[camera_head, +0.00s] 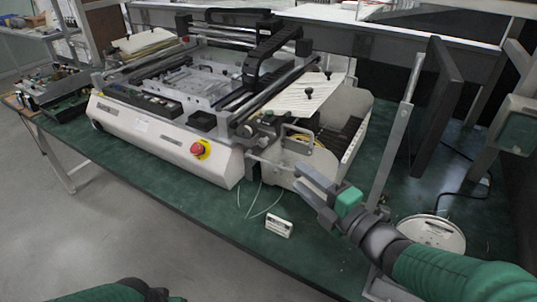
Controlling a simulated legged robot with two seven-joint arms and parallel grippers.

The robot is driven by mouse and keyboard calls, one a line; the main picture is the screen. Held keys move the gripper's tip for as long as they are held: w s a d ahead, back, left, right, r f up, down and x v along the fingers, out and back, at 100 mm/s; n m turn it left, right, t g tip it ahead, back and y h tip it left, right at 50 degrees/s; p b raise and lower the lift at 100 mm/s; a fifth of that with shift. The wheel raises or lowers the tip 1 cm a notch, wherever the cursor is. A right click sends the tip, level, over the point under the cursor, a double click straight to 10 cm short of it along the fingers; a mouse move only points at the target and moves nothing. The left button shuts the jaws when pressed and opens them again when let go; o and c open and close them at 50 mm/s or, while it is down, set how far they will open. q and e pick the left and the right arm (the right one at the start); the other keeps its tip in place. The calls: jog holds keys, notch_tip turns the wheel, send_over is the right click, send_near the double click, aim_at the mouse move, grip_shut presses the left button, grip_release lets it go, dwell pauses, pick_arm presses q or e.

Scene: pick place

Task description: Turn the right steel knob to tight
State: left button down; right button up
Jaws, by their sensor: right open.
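My right gripper (302,178) is open and empty, with its two grey fingers apart, pointing left above the green table. It is in front of the right end of a white machine (165,140). A steel bracket (253,168) at the machine's front right corner is just left of the fingertips. Small dark knobs stand on the pale plate (305,95) on top. I cannot tell which part is the right steel knob or how tight it is. My left arm's green sleeve shows at the bottom edge; its gripper is out of the picture.
A red stop button (198,149) is on the machine's front. A small white label block (279,227) and thin wires lie on the green table (215,200). A round white disc (432,234) lies right of my gripper. A dark upright panel (437,110) stands behind.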

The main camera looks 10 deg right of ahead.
aim_at(263, 145)
jog(key=x, duration=0.5)
jog(key=b+x, duration=0.1)
jog(key=x, duration=0.4)
jog(key=d+x, duration=0.1)
jog(key=x, duration=0.4)
jog(key=shift+w+a+f+b, duration=0.1)
jog(key=shift+w+f+b, duration=0.1)
jog(key=shift+w+b, duration=0.15)
jog(key=shift+d, duration=0.25)
jog(key=c, duration=0.4)
grip_shut()
jog(key=shift+s, duration=0.1)
jog(key=shift+f, duration=0.15)
